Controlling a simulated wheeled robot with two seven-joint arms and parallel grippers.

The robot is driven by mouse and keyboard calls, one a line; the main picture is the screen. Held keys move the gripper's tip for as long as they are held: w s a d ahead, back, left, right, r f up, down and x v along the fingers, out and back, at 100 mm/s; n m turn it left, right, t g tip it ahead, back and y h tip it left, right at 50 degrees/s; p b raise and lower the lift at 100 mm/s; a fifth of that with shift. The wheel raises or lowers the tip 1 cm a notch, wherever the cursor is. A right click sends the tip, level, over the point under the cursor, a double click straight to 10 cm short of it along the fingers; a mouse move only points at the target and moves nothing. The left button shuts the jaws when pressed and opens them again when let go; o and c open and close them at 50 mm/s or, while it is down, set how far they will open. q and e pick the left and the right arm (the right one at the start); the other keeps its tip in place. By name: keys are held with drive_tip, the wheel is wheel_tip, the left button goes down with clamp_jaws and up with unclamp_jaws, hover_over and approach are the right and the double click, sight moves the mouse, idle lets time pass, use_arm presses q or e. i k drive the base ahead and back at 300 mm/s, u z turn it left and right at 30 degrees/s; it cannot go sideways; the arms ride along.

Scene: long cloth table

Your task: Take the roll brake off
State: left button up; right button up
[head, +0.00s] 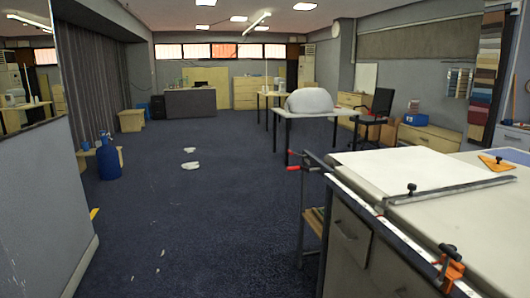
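Neither of my grippers is in view. I cannot pick out a roll or a roll brake with certainty. A large work table (440,222) stands at the right, with a white sheet (410,168) on top. An orange clamp-like piece with a black knob (452,268) sits at the table's near edge, by a metal rail (385,232). A long metal bar (450,190) lies across the top, with a black knob at its left end. An orange triangular piece with a black knob (497,164) lies at the right.
Red-handled bars (303,167) stick out at the table's left end. Dark blue carpet (200,225) lies open to the left, with white scraps (191,165) on it. A blue container (108,163) stands by the left wall. A farther table (315,112) carries a pale rounded bundle (308,100).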

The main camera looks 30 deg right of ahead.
sight(306, 157)
drive_tip(key=u, duration=0.05)
drive_tip(key=i, duration=2.25)
drive_tip(key=z, duration=1.2)
drive_tip(key=i, duration=1.35)
drive_tip(key=z, duration=1.7)
drive_tip(key=i, duration=0.2)
drive_tip(key=u, duration=0.05)
